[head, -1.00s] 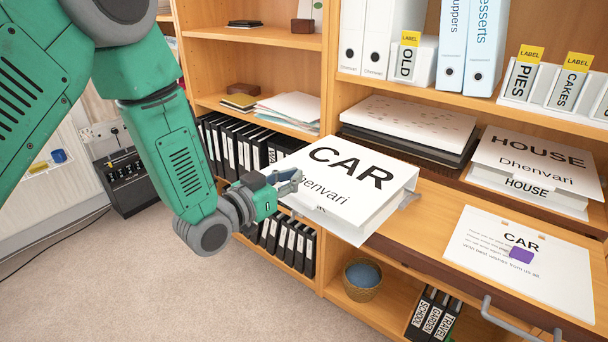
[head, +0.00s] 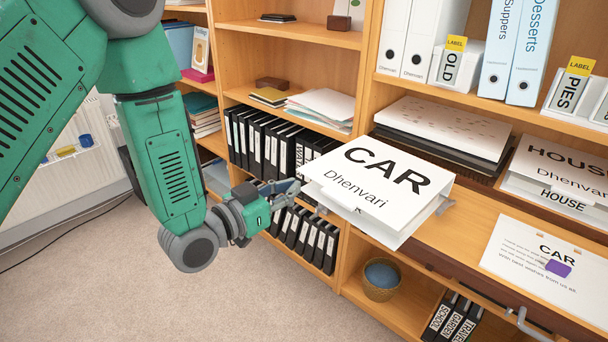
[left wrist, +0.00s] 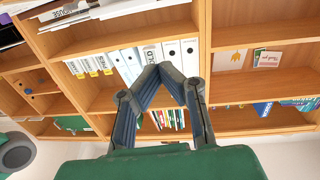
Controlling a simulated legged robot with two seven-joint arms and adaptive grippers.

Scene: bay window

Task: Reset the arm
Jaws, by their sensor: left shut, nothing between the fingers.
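My left arm, green with grey joints, comes in from the left in the head view. Its gripper (head: 285,194) is shut and empty, just left of the white CAR box file (head: 372,190). I cannot tell whether the fingertips touch the file. The CAR file rests on the desk-height shelf and juts out past its front edge. In the left wrist view the two grey fingers (left wrist: 168,72) meet at their tips with nothing between them, in front of the shelves. My right gripper is not in view.
A wooden bookcase (head: 357,125) fills the back and right. Rows of black folders (head: 262,140), a HOUSE file (head: 560,172) and a CAR sheet (head: 545,250) sit on it. A basket (head: 381,279) stands on a low shelf. The carpet (head: 190,305) at lower left is clear.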

